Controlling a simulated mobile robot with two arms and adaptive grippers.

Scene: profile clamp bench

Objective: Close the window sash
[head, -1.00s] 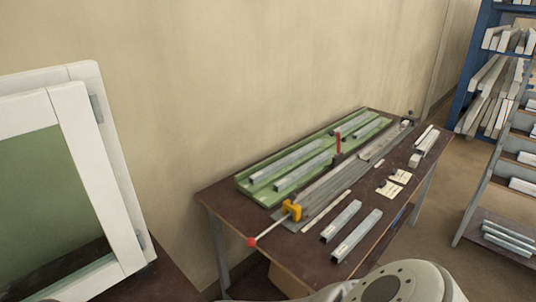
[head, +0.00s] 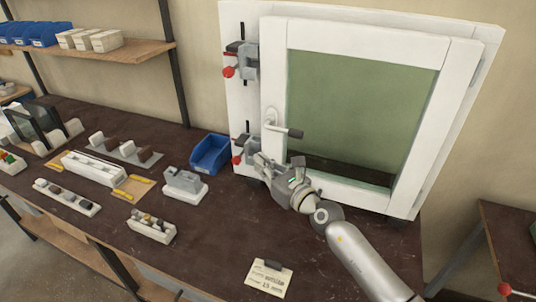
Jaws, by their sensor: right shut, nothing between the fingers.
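The window sash (head: 460,75) is a white frame around a greenish pane, set in a larger white window frame (head: 240,105). I cannot tell how far it stands from the frame. A white handle with a dark grip (head: 284,130) sits on its left stile, the grip pointing right. My right gripper (head: 264,167) is shut and empty, just below the handle near the sash's lower left corner. Whether it touches the sash is unclear. My right forearm hides part of the lower rail. My left gripper is out of view.
Two clamps with red knobs (head: 228,72) (head: 237,160) are on the left jamb. On the dark bench (head: 200,255) stand a blue bin (head: 210,154), a grey block fixture (head: 184,186), several part trays and a paper card (head: 269,279). The bench front is mostly clear.

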